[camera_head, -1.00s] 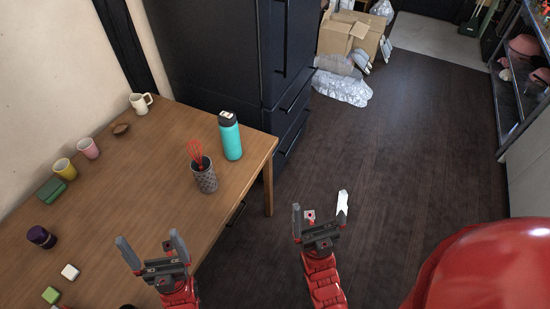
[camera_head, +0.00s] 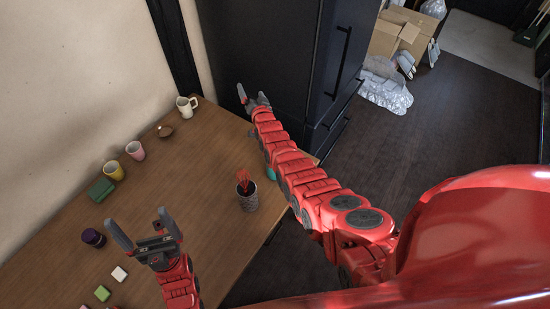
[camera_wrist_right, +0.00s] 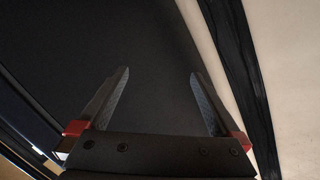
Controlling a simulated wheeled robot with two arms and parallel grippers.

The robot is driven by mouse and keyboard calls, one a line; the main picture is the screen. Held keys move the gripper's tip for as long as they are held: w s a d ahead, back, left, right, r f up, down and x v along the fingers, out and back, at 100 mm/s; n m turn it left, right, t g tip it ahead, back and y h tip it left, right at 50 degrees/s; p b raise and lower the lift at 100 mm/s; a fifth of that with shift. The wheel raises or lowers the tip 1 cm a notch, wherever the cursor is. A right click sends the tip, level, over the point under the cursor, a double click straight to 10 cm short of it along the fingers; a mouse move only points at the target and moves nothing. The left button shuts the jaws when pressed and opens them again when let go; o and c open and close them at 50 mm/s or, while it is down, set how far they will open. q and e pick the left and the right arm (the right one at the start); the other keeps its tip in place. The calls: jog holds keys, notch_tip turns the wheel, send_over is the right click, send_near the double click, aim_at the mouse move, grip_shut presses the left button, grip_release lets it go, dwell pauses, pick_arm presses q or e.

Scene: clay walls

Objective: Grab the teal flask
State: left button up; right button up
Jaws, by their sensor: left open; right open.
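The teal flask (camera_head: 271,173) stands on the table and is almost wholly hidden behind my right arm in the head view; only a small teal patch shows. My right gripper (camera_head: 254,94) is open and empty, stretched out past the flask toward the dark cabinet. In the right wrist view its open fingers (camera_wrist_right: 160,92) have nothing between them and face the dark cabinet; the flask is not seen there. My left gripper (camera_head: 142,228) is open and empty above the front left part of the table.
A grey cup with a red whisk (camera_head: 247,196) stands near the flask. The table (camera_head: 190,190) also holds a white mug (camera_head: 187,105), a pink cup (camera_head: 136,150), a yellow cup (camera_head: 114,170) and small blocks. The dark cabinet (camera_head: 270,50) rises behind the table.

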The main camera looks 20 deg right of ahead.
jog(key=s+d+r+m+g+p, duration=0.1)
jog(key=s+d+r+m+g, duration=0.1)
jog(key=s+g, duration=0.7)
jog(key=s+d+r+m+g+p, duration=0.1)
jog(key=s+r+m+g, duration=0.15)
jog(key=s+g, duration=0.6)
jog(key=shift+t, duration=0.55)
jog(key=f+b, duration=0.3)
jog(key=s+f+b, duration=0.1)
jog(key=f+b, duration=0.7)
jog(key=shift+s, duration=0.15)
jog(key=shift+f, duration=0.3)
jog(key=shift+f+p, duration=0.15)
jog(key=shift+p, duration=0.2)
jog(key=f+p, duration=0.2)
jog(key=f, duration=0.1)
jog(key=shift+w+a+f, duration=0.1)
jog(key=shift+w+f, duration=0.1)
jog(key=shift+f, duration=0.65)
